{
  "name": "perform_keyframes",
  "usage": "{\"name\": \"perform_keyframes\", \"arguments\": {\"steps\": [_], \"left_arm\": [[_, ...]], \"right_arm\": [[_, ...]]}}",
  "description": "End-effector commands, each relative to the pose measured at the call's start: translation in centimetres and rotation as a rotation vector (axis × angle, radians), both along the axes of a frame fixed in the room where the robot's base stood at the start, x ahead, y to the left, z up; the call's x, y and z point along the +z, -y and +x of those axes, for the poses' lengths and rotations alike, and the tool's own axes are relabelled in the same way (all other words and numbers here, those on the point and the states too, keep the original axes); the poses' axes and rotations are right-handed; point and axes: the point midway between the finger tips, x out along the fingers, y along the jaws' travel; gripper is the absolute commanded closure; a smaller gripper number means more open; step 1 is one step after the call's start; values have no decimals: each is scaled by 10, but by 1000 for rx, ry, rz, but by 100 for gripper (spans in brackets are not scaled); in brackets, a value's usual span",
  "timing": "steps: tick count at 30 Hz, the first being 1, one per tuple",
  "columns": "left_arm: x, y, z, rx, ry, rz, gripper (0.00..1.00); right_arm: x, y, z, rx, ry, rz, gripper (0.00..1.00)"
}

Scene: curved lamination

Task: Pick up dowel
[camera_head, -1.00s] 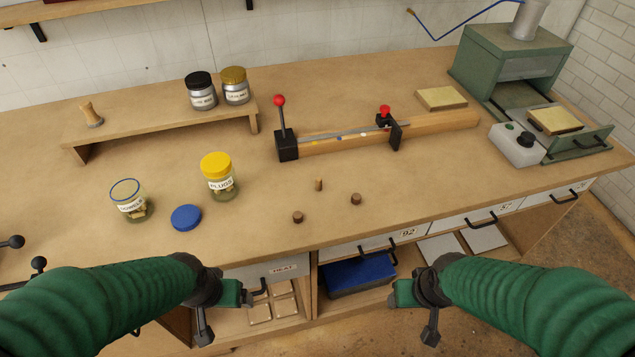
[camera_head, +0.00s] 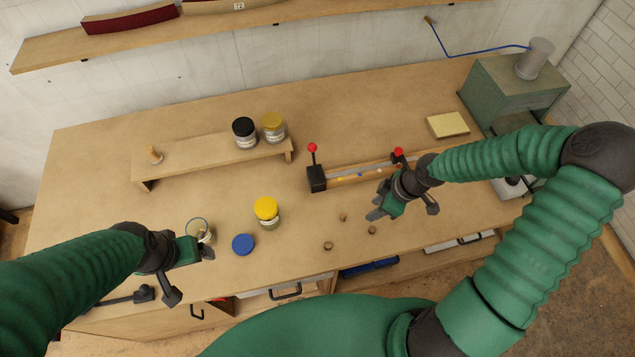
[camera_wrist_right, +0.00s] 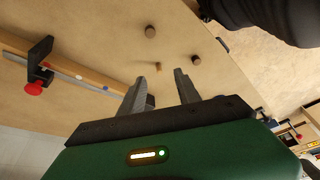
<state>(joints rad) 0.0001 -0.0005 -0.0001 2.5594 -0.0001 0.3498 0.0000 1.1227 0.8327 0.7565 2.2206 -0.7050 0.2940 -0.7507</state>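A small wooden dowel (camera_head: 343,217) stands on the bench, with two short brown plugs (camera_head: 328,246) (camera_head: 372,230) nearby. My right gripper (camera_head: 376,208) is above the bench, to the right of the dowel. In the right wrist view its fingers (camera_wrist_right: 160,72) are apart, with nothing held. The dowel (camera_wrist_right: 158,66) shows just past and between the fingertips. My left gripper (camera_head: 208,252) is by the open dowel jar (camera_head: 201,231) and partly overlaps it; its fingers are too small to judge.
A yellow-lidded jar (camera_head: 266,212) and a blue lid (camera_head: 243,244) stand left of the dowel. A clamp fixture with red knobs (camera_head: 317,180) lies behind it. A low wooden shelf (camera_head: 210,160) with two jars is at the back left.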

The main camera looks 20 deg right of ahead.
Motion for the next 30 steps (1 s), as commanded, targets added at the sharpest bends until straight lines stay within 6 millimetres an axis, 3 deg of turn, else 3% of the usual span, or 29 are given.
{"name": "perform_keyframes", "arguments": {"steps": [1,5,16,30], "left_arm": [[20,0,0,0,-1,0,18],[19,0,0,-1,-2,0,18],[2,0,-1,0,-2,0,18],[13,0,0,0,-1,0,18]], "right_arm": [[19,3,4,8,23,15,61],[17,4,11,30,58,22,61],[-68,-24,31,34,52,21,61],[-127,-51,47,28,53,21,61]]}}
